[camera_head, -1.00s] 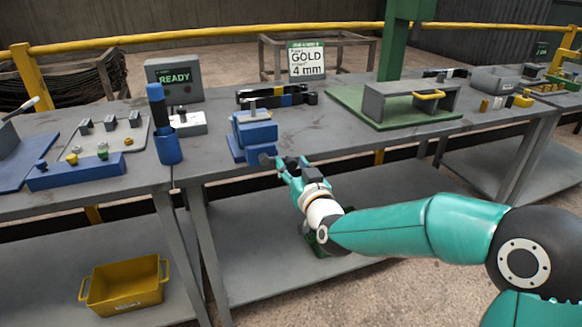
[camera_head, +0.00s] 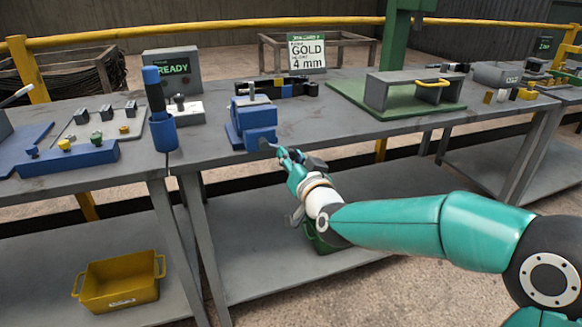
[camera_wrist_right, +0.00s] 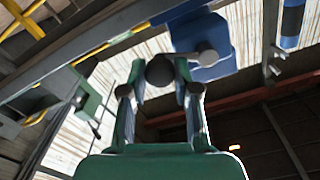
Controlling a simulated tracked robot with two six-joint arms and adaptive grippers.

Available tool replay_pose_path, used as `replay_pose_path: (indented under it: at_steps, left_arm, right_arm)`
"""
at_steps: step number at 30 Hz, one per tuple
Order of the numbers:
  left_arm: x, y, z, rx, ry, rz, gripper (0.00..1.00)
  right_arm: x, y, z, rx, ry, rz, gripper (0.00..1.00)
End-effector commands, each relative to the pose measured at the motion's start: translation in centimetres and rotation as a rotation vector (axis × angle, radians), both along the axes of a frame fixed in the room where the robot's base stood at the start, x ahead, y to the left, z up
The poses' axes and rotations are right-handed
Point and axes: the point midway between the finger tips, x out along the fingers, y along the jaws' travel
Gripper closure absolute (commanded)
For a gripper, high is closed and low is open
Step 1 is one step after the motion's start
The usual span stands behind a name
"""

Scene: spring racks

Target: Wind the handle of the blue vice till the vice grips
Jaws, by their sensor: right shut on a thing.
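The blue vice (camera_head: 255,121) stands upright near the front edge of the middle bench. It also shows at the top of the right wrist view (camera_wrist_right: 203,38), upside down there. My right gripper (camera_head: 281,152) is in front of the vice, low at the bench edge. In the right wrist view its two fingers (camera_wrist_right: 160,82) are shut on the dark round knob of the vice's handle (camera_wrist_right: 160,69). Whether the vice's jaws touch anything is too small to tell. My left gripper is not in view.
A blue cup (camera_head: 164,132) with a dark-handled tool stands left of the vice. A black rack (camera_head: 290,88) is behind it.

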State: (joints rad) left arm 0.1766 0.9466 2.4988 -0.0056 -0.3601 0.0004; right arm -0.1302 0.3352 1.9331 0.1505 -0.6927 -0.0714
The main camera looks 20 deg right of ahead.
Motion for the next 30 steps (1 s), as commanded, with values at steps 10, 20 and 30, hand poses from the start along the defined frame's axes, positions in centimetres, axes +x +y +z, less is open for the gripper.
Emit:
replay_pose_path:
  at_steps: [10,20,30]
  left_arm:
    - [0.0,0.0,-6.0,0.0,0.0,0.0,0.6]
    - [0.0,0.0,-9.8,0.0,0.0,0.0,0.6]
    - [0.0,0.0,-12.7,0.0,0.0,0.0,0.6]
  right_arm:
    - [-0.1,0.9,-2.5,0.328,0.015,0.0,1.0]
    - [-0.2,2.2,-3.7,0.642,0.031,-0.001,1.0]
    - [-0.2,3.9,-4.5,0.965,0.046,-0.002,1.0]
